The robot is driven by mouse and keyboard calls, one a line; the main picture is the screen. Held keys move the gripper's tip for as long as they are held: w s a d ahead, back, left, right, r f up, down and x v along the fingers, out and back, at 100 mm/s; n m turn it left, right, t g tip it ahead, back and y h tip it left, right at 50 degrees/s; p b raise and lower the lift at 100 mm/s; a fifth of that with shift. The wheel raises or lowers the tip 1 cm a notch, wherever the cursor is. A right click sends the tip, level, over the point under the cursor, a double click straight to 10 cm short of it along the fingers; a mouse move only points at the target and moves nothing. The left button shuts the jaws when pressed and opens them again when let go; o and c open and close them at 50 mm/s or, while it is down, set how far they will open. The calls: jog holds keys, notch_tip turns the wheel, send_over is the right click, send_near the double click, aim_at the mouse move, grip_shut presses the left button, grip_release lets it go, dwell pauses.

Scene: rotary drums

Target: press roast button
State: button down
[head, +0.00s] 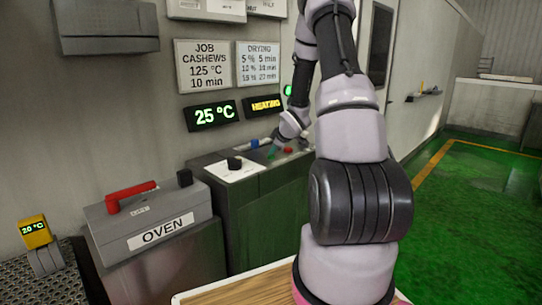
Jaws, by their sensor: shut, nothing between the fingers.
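A dark control cabinet (232,205) stands against the wall, with a panel on its top. On the panel are a black knob (234,163) on a white plate, a red button (288,150) and a blue part (257,143). A small green part (271,153) shows right at my gripper's tip. No roast label is legible, so I cannot tell which control is the roast button. My gripper (275,143) is shut and points down at the panel between the knob and the red button. I cannot tell whether it touches anything.
An oven (163,234) with a red handle (130,195) stands at the left. Wall displays read 25 °C (213,115) and HEATING (264,105). A job sign (205,65) reads cashews, 125 °C, 10 min. A yellow 20 °C meter (36,231) is at far left. Green floor (470,220) is clear at right.

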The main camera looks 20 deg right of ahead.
aim_at(273, 157)
jog(key=shift+r, duration=0.9)
jog(key=shift+r, duration=2.55)
